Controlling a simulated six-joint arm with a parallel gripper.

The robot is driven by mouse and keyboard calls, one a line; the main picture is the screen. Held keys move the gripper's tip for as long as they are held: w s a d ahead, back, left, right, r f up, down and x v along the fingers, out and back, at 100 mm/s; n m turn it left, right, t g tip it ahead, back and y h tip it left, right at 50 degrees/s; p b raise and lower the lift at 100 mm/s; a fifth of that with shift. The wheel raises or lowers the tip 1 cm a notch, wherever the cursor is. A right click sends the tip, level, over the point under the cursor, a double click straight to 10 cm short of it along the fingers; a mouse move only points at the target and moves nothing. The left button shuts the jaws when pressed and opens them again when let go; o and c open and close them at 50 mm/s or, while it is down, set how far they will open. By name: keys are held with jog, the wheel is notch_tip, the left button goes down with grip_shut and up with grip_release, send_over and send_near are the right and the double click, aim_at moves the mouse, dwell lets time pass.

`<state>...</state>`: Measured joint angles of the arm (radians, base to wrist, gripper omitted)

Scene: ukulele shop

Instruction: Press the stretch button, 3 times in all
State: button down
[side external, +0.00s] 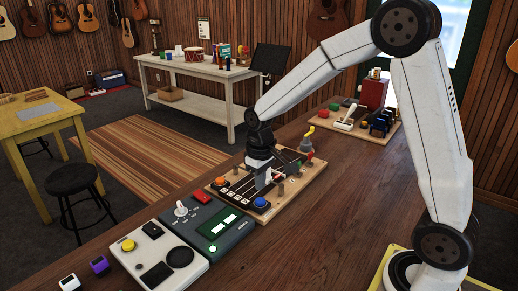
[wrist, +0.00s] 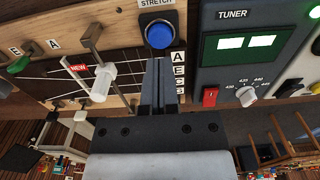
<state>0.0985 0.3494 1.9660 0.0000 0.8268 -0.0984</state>
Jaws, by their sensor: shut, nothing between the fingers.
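The stretch button is a blue round button (wrist: 159,35) in a dark housing, under a "STRETCH" label (wrist: 156,3) in the wrist view. In the side view the blue button (side external: 261,202) sits at the near corner of a wooden string board (side external: 235,208). My gripper (wrist: 160,62) is shut and empty, its fingertips just short of the button's lower edge in the wrist view. In the side view my gripper (side external: 262,186) is low over the board, close behind the button. I cannot tell whether it touches anything.
A tuner panel (side external: 214,224) with green displays, a knob and a red switch lies beside the board. An orange button (side external: 220,182) is at the board's left corner.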

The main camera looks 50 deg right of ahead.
jog(key=shift+r, duration=1.6)
jog(key=s+a+f+t, duration=0.1)
jog(key=s+f, duration=0.1)
jog(key=s, duration=0.2)
jog(key=s+a+f, duration=0.1)
jog(key=s+f, duration=0.1)
jog(key=s, duration=0.2)
jog(key=s+a+f+t, duration=0.1)
jog(key=s+a, duration=0.1)
jog(key=s, duration=0.2)
jog(key=shift+s+f+t, duration=0.2)
jog(key=shift+f+t, duration=0.1)
jog(key=shift+f, duration=0.1)
jog(key=shift+w+d+r, duration=0.1)
jog(key=shift+w+r, duration=0.2)
jog(key=shift+w, duration=0.35)
jog(key=w+d+r+g, duration=0.2)
jog(key=w+r, duration=0.5)
jog(key=w, duration=0.4)
jog(key=shift+d+g, duration=0.3)
jog(key=shift+d, duration=0.6)
